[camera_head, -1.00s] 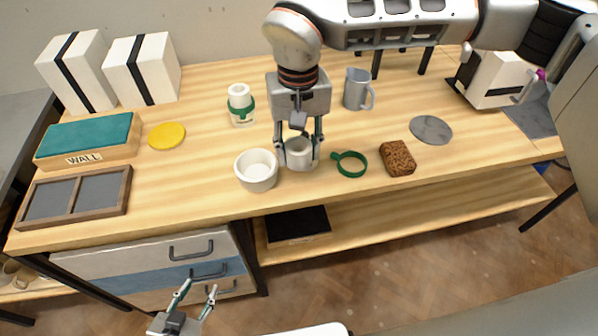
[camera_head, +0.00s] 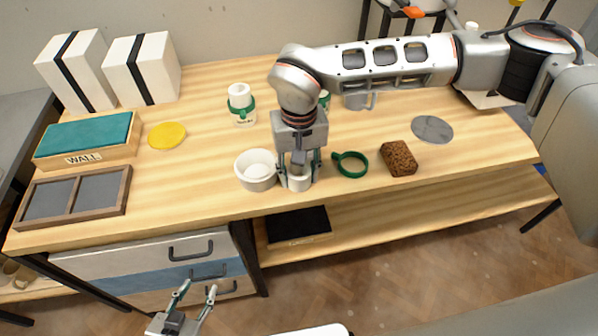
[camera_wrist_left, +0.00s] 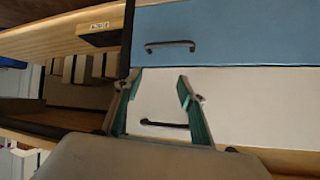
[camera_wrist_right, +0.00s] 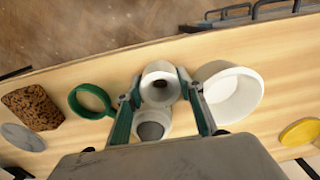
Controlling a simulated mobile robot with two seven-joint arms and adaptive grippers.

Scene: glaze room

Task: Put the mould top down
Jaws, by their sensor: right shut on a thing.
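My right gripper (camera_head: 299,180) is shut on a white mould piece (camera_head: 299,184) near the front edge of the table, pointing down. In the right wrist view the piece (camera_wrist_right: 160,82) sits between the fingertips and shows a dark hole. A second white round piece with a grey inside (camera_wrist_right: 150,124) is close by; the gripper hides it in the head view. A white bowl (camera_head: 256,168) stands just left of the gripper. I cannot tell whether the held piece touches the table. My left gripper (camera_head: 195,296) is open and empty in front of the drawers.
A green ring (camera_head: 350,165) and brown sponge (camera_head: 399,158) lie to the right, with a grey disc (camera_head: 432,129) behind. A white jar with a green band (camera_head: 241,105) stands behind; a grey mug (camera_head: 358,101) is partly hidden by my arm.

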